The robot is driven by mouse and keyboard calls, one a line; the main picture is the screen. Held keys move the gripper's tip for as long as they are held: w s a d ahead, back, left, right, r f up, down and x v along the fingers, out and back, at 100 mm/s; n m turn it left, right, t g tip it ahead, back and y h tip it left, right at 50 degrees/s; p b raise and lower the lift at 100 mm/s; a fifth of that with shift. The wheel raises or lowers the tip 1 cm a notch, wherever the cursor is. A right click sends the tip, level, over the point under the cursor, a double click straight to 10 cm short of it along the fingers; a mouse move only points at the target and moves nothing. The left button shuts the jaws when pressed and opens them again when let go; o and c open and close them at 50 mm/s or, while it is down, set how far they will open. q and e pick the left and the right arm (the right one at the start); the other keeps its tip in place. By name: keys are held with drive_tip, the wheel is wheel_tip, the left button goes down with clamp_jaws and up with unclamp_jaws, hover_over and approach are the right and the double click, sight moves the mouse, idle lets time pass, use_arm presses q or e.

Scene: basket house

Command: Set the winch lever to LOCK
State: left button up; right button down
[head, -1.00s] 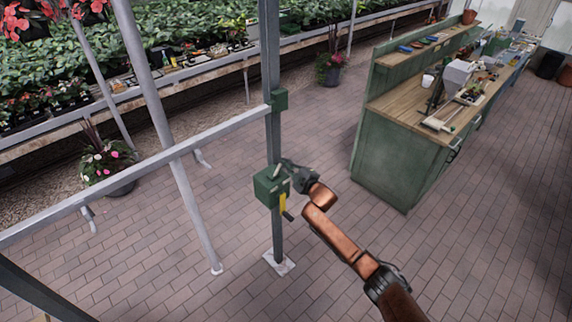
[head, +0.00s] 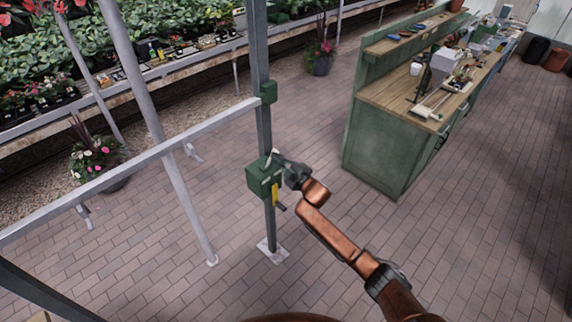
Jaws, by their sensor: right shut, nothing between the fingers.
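The winch is a green box (head: 257,180) fixed on a dark upright post (head: 262,125). A yellow lever (head: 274,194) hangs down on its right-hand face, with a small dark piece beside its lower end. Any LOCK marking is too small to read. My right gripper (head: 284,168) is at the upper right of the winch box, close against it. Its fingers are shut and hold nothing; they partly overlap the box's top edge, and I cannot tell whether they touch it. My left gripper is not in view.
A smaller green box (head: 268,92) sits higher on the post. A grey rail (head: 130,170) runs left from the post, past a slanting pole (head: 165,140). A green workbench (head: 385,150) stands at the right. Brick floor between is clear.

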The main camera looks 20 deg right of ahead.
drive_tip(key=b+v, duration=0.1)
drive_tip(key=v, duration=0.5)
drive_tip(key=shift+s+r, duration=0.1)
drive_tip(key=shift+r, duration=0.1)
